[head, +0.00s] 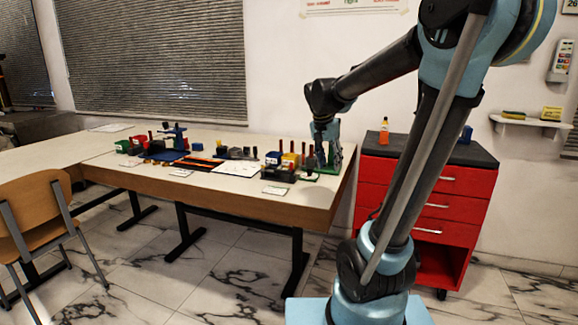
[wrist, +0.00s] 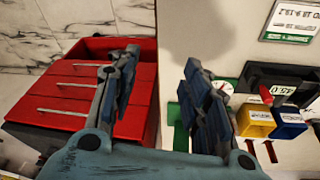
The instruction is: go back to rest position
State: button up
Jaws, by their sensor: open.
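My gripper (head: 326,158) hangs at the right end of the table (head: 222,187) in the head view, at the end of my raised and bent arm. In the wrist view my gripper (wrist: 160,90) has its two fingers wide apart, with nothing between them. The table edge runs under the gap. A green base (wrist: 176,113) shows partly behind the right finger. It is unclear whether the fingers touch anything there.
A red drawer cabinet (head: 428,190) with an orange bottle (head: 384,131) stands right of the table. A wooden chair (head: 36,205) is at left.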

jog(key=s+d+f+n, duration=0.1)
jog(key=s+f+n, duration=0.1)
jog(key=s+f, duration=0.3)
jog(key=s+d+f+n+y, duration=0.1)
jog(key=s+f, duration=0.4)
jog(key=s, duration=0.6)
jog(key=s+d+f+n+y, duration=0.1)
jog(key=s+d+f+n, duration=0.1)
jog(key=s+f+n, duration=0.2)
jog(key=s+f, duration=0.1)
jog(key=s, duration=0.2)
jog(key=shift+s+d+f, duration=0.15)
jog(key=shift+s+d, duration=0.25)
jog(key=shift+w+f, duration=0.2)
jog(key=shift+w, duration=0.2)
